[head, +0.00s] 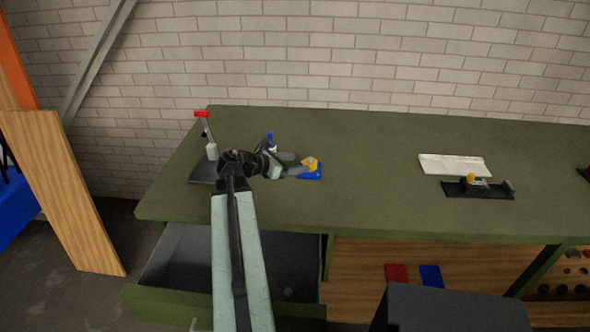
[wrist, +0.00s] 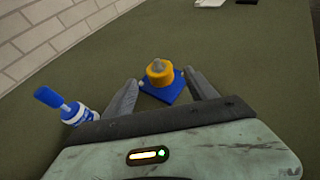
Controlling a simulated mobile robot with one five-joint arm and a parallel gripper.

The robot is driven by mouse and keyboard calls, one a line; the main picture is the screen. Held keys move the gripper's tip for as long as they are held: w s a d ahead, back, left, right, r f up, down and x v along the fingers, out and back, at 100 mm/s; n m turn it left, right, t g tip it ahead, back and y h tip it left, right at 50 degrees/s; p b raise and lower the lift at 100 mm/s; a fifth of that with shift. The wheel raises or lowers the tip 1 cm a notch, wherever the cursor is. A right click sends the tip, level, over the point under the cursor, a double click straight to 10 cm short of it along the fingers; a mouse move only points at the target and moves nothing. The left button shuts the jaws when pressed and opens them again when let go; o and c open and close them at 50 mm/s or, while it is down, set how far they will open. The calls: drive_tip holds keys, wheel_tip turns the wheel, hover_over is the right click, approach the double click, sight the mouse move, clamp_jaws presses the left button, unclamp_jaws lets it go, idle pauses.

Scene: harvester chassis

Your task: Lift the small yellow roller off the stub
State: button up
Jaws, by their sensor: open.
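The small yellow roller (wrist: 158,73) sits on a stub that rises from a blue base plate (wrist: 170,92) on the green bench. A grey tip of the stub shows above the roller. In the head view the roller (head: 311,163) stands over the blue plate (head: 312,174), left of the bench's middle. My gripper (wrist: 160,82) is open, with one grey finger on each side of the roller. In the wrist view gaps show between the fingers and the roller. In the head view my gripper (head: 300,166) reaches in from the left. Finger height against the roller is hard to tell.
A blue-and-white bottle (wrist: 75,112) stands close left of my gripper. A stand with a red handle (head: 202,114) is at the bench's left end. A black fixture with a yellow part (head: 478,188) and a white tray (head: 455,165) lie right. A drawer (head: 190,262) is open below.

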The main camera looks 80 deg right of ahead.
sight(307, 162)
drive_tip(key=b+x, duration=0.2)
drive_tip(key=x, duration=0.4)
drive_tip(key=shift+s+d+f+b, duration=0.2)
drive_tip(key=shift+f+b, duration=0.1)
drive_tip(key=shift+b, duration=0.1)
drive_tip(key=shift+s+d+f, duration=0.1)
drive_tip(key=shift+s+d, duration=0.2)
drive_tip(key=shift+d, duration=0.05)
drive_tip(key=shift+c, duration=0.4)
clamp_jaws()
drive_tip(key=shift+r+p, duration=3.2)
drive_tip(key=shift+r, duration=0.1)
